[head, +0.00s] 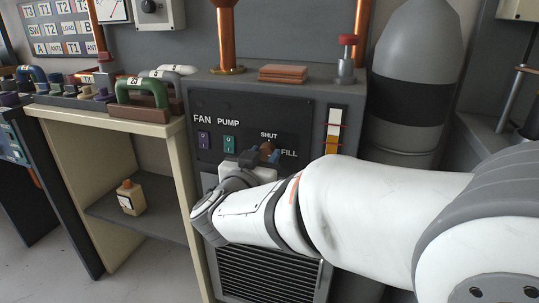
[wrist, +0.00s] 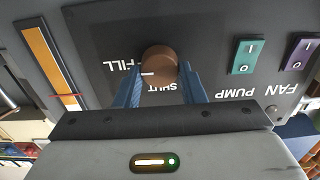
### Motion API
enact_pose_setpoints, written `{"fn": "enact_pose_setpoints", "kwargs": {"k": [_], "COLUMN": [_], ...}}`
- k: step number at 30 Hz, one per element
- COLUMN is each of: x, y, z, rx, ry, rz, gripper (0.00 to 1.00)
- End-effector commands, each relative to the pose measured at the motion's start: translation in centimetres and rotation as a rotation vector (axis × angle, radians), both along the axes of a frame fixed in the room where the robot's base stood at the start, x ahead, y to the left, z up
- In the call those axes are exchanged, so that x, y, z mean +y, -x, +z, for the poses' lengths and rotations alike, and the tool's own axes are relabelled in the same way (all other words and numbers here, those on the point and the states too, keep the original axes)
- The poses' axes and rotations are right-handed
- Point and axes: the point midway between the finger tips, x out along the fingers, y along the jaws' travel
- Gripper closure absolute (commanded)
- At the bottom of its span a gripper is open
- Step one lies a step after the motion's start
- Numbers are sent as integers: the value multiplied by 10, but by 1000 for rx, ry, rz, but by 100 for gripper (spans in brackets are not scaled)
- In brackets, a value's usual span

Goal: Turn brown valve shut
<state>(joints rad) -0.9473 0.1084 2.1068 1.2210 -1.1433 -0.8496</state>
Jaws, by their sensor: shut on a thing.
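The brown valve (head: 267,147) is a round knob on the dark front panel, between the SHUT label above it and the FILL label at its lower right. In the wrist view, where the panel appears upside down, the brown valve (wrist: 160,62) has a white pointer line on its left side, towards FILL. My gripper (head: 262,156) reaches the panel from the front, and its blue fingers are shut on the knob. In the wrist view the fingers of my gripper (wrist: 164,70) stand on either side of the knob. The finger contact is partly hidden in the head view.
A purple FAN switch (head: 204,140) and a green PUMP switch (head: 229,144) sit left of the valve. An orange and white gauge (head: 333,128) is to the right. A red-topped valve (head: 347,55) and a copper pipe (head: 226,40) stand on top of the cabinet.

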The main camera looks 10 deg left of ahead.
Motion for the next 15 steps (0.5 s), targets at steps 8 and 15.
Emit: {"fn": "enact_pose_setpoints", "kwargs": {"k": [8, 15], "x": [0, 1], "y": [0, 0], "z": [0, 3], "rx": [0, 6], "ry": [1, 39], "rz": [0, 1], "gripper": [87, 87]}}
